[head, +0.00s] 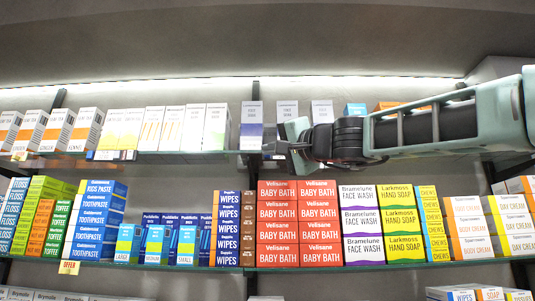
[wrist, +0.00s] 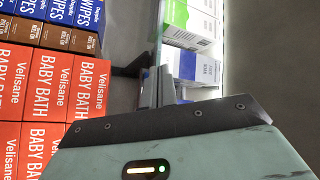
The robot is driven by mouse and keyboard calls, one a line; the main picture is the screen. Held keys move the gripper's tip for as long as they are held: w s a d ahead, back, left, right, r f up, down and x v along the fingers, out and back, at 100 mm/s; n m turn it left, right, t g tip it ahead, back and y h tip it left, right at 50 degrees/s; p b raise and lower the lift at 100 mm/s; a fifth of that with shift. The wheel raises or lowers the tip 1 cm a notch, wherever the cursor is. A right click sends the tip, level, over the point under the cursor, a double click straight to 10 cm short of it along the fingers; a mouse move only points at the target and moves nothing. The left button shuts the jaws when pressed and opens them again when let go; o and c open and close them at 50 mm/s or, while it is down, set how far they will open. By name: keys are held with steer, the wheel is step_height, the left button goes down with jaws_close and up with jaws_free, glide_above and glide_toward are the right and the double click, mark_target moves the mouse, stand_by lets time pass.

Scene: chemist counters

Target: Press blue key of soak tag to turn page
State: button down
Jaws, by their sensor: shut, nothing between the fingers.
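My gripper (head: 276,150) is shut and empty, held at the front edge of the upper shelf (head: 190,154), in front of the boxes there. In the wrist view its closed fingers (wrist: 158,88) point at the shelf edge, close to white boxes with blue and green parts. I cannot make out the soak tag or its blue key in either view; my gripper covers part of the shelf edge. Whether the fingertips touch anything cannot be told.
White boxes (head: 215,126) line the upper shelf. Space before the shelves looks clear.

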steer(key=shift+w, duration=0.45)
stand_by(0.6)
steer(key=shift+s, duration=0.15)
steer(key=shift+s+b, duration=0.35)
steer(key=shift+s, duration=0.4)
steer(key=shift+s+a+b, duration=0.1)
steer(key=shift+s+b, duration=0.55)
steer(key=shift+s, duration=1.85)
